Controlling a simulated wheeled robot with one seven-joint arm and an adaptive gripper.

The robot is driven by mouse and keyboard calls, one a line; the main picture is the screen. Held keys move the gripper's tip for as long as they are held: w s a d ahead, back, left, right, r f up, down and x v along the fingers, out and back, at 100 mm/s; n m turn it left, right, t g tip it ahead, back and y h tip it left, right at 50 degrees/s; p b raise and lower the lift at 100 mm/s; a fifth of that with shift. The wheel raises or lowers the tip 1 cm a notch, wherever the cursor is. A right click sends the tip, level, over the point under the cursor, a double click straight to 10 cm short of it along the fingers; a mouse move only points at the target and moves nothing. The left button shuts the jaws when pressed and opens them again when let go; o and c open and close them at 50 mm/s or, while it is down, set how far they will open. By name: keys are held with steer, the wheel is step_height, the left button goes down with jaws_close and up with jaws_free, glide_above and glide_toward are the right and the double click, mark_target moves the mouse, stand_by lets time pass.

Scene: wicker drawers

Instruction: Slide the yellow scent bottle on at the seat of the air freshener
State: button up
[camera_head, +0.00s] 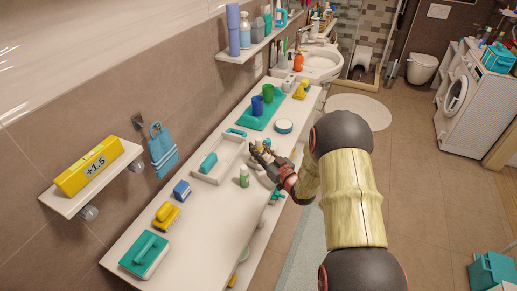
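My gripper (262,155) hangs over the middle of the long white counter, beside the right edge of a white tray. Its dark fingers are small here, and I cannot tell whether they are apart or hold anything. I cannot single out the yellow scent bottle for sure. A yellow object (302,89) stands at the far end of the counter, and a yellow item with a dark part (166,215) lies nearer. I cannot make out the air freshener or its seat; either may be hidden by the gripper or too small.
The white tray (203,177) holds a teal cylinder (208,162). A small green-and-white bottle (244,176) stands close to the gripper. Beyond are cups on a teal mat (250,122) and a round tin (283,127).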

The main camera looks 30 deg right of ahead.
steer(key=o, duration=0.6)
steer(key=shift+c, duration=0.2)
steer(key=s, duration=0.4)
steer(key=s+d, duration=0.1)
steer(key=s, duration=0.7)
steer(key=shift+d, duration=0.15)
steer(key=w+r+g+h, duration=0.3)
steer(key=w+r, duration=0.1)
steer(key=r, duration=0.2)
steer(key=s+a+r+g+h, duration=0.25)
steer(key=s+a+r, duration=0.25)
steer(key=r, duration=0.3)
steer(key=s+a+r+g+y, duration=0.1)
steer(key=s+a+g, duration=0.1)
steer(key=s+a, duration=0.3)
steer(key=s+a+r+g+y, duration=0.1)
steer(key=s+a, duration=0.4)
steer(key=s, duration=0.6)
steer(key=s+a+r+m+g+y, duration=0.1)
steer(key=s+a+g, duration=0.3)
steer(key=s, duration=0.5)
steer(key=shift+a+r+y, duration=0.35)
steer(key=shift+a+r, duration=0.15)
steer(key=shift+a, duration=0.35)
